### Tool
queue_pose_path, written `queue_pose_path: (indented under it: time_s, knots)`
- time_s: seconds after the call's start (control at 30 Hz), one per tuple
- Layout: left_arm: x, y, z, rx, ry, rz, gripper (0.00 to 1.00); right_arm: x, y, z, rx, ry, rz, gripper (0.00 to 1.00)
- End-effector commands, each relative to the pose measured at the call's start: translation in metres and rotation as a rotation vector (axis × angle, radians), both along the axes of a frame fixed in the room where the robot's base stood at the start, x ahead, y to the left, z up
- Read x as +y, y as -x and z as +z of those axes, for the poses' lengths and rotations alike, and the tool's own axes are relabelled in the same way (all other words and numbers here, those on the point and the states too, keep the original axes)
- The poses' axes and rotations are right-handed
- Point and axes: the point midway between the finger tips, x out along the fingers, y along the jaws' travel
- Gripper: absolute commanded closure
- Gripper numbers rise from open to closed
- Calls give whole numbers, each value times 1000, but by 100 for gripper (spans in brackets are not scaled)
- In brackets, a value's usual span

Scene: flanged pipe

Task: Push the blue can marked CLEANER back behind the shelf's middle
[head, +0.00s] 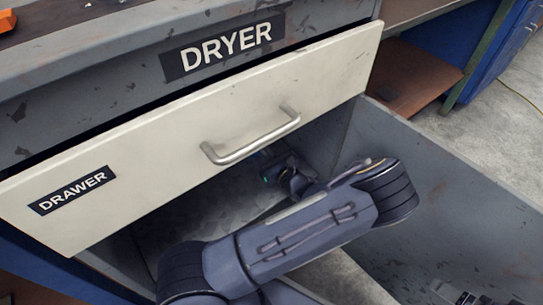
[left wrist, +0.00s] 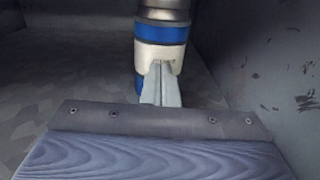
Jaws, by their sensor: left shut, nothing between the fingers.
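In the left wrist view a blue can (left wrist: 161,32) with a white band and a silver upper part stands upright in the grey compartment. No lettering can be read on it. My left gripper (left wrist: 161,68) is shut and empty, its fingertips right in front of the can's white band and hiding part of its lower body. I cannot tell whether they touch it. In the head view my left arm reaches into the open space below the drawer, where the gripper is mostly hidden and the can does not show.
The compartment's floor (left wrist: 60,85) looks bare left of the can, and a grey side wall (left wrist: 270,75) stands to the right. Above the arm are the cream DRAWER front (head: 150,165) with its metal handle (head: 250,140) and the grey DRYER panel (head: 120,90).

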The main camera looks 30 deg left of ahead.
Motion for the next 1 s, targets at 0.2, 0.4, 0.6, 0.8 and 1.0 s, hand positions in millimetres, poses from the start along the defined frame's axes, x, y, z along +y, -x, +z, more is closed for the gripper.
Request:
queue_pose_path:
  time_s: [0.2, 0.4, 0.6, 0.8, 1.0]
  knots:
    - [55, -21, 2, 1, 0, 7, 100, 0, 0, 16, 0, 0, 0, 0]
    - [86, -35, 1, 1, 0, 2, 100, 0, 0, 21, 0, 0, 0, 0]
    - [90, -38, 0, 1, 0, 0, 100, 0, 0, 20, 0, 0, 0, 0]
    - [90, -38, 0, 1, 0, 0, 100, 0, 0, 20, 0, 0, 0, 0]
    - [83, -37, 1, 1, 0, 0, 100, 0, 0, 24, 0, 0, 0, 0]
